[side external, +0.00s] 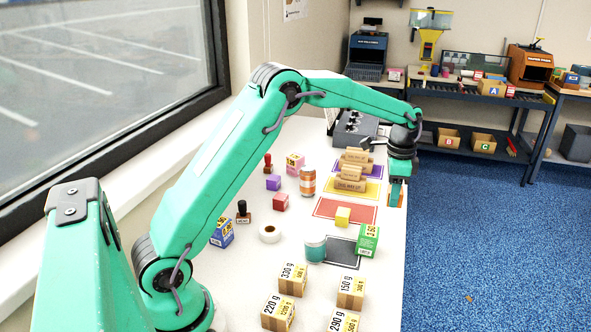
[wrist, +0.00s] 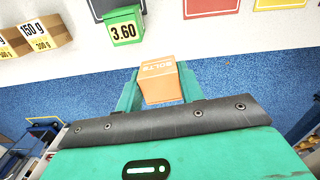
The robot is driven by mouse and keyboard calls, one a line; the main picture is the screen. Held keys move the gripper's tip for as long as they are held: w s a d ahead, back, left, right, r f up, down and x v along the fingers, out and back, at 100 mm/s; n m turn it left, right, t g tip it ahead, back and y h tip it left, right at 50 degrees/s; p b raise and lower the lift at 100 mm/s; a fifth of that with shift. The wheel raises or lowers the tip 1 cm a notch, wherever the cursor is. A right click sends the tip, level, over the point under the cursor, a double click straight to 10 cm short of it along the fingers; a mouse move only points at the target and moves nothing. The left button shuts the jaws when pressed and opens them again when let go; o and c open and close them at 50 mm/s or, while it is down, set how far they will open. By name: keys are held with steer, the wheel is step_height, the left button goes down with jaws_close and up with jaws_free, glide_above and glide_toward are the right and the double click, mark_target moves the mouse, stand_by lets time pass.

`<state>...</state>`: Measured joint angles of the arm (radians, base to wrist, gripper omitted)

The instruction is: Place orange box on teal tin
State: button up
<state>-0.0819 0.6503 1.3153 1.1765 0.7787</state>
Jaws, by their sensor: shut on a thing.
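My gripper (wrist: 158,92) is shut on the orange box (wrist: 159,80), which has white "BOLTS" lettering. In the side view my gripper (side external: 397,194) points down at the table's right edge, and only a sliver of the orange box (side external: 403,199) shows beside its fingers. The wrist view shows blue floor behind the box. The teal tin (side external: 315,250) stands upright on the white table, left of the dark grey mat and well to the left and nearer the camera than my gripper. Nothing is seen on its top. The tin is not in the wrist view.
A green box marked 3.60 (side external: 368,241) stands near the tin, and it shows in the wrist view (wrist: 124,28). A yellow block (side external: 342,216) sits on the red mat (side external: 325,207).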

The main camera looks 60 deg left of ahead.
steer(key=s+d+r, duration=0.2)
steer(key=s, duration=0.6)
steer(key=s+d+r, duration=0.1)
steer(key=s+d, duration=0.1)
steer(key=s, duration=0.5)
steer(key=s+d+r+m, duration=0.1)
steer(key=s+d+r, duration=0.1)
steer(key=s, duration=0.6)
steer(key=shift+s+d+r, duration=0.3)
steer(key=shift+s+d, duration=0.05)
glide_above(314, 235)
step_height(314, 235, down, 7)
steer(key=shift+f, duration=2)
steer(key=shift+f, duration=0.1)
steer(key=o, duration=1.2)
steer(key=shift+c, duration=0.2)
